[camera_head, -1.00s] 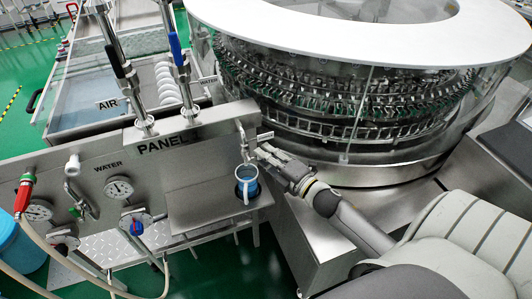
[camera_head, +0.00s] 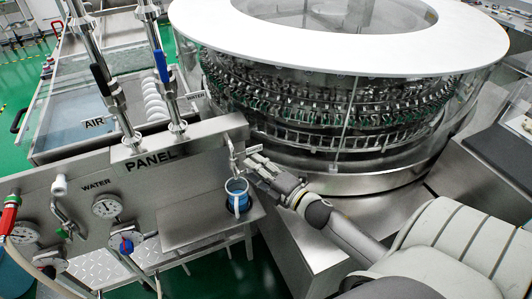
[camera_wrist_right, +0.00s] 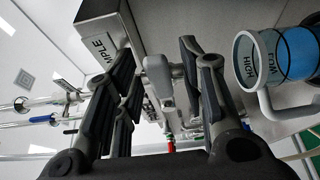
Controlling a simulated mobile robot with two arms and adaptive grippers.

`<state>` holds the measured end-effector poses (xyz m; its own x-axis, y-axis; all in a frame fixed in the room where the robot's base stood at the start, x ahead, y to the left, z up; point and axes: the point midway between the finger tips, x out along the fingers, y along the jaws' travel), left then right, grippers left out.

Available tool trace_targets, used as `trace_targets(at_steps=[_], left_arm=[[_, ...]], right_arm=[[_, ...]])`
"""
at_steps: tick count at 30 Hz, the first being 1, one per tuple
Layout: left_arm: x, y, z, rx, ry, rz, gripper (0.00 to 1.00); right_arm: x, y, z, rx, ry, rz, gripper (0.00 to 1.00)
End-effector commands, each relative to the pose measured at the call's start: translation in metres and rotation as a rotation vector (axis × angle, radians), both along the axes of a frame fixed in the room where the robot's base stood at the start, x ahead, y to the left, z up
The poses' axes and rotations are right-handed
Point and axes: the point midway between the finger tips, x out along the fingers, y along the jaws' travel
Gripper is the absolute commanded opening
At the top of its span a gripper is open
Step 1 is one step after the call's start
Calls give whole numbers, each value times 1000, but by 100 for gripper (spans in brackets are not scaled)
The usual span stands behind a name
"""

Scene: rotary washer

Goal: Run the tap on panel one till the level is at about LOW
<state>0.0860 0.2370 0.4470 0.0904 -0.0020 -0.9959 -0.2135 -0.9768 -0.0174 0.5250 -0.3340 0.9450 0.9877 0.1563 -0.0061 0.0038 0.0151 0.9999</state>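A clear jug with a white handle (camera_head: 237,196) stands in the small metal shelf below the sample tap (camera_head: 232,150) of the panel. In the right wrist view the jug (camera_wrist_right: 297,52) shows HIGH and LOW marks turned on their side, with blue from about the LOW mark to its base. My right gripper (camera_head: 254,163) is beside the tap. In the right wrist view its fingers (camera_wrist_right: 160,60) are spread, with the grey tap lever (camera_wrist_right: 158,82) between them; I cannot tell whether they touch it. My left gripper is not in view.
The panel (camera_head: 140,195) carries gauges (camera_head: 107,206), valves and a red-handled hose (camera_head: 10,215) at left. The glass-walled rotary washer (camera_head: 340,105) fills the back. The metal shelf (camera_head: 190,224) has bare room left of the jug.

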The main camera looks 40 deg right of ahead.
Motion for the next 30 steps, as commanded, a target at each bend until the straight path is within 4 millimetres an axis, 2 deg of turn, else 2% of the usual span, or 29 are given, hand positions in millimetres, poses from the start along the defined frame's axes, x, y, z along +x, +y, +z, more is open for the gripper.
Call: trace_targets(at_steps=[5, 15, 19, 24, 30], left_arm=[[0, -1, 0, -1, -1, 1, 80], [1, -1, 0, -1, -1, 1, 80], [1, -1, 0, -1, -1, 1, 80], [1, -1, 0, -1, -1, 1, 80], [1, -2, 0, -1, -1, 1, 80]], right_arm=[[-21, -3, -1, 1, 4, -1, 38], [-81, -13, -1, 1, 5, -2, 38], [-99, -16, -1, 0, 4, -2, 38], [-113, -18, 0, -1, 2, -1, 38], [-116, -18, 1, -2, 0, 0, 38]])
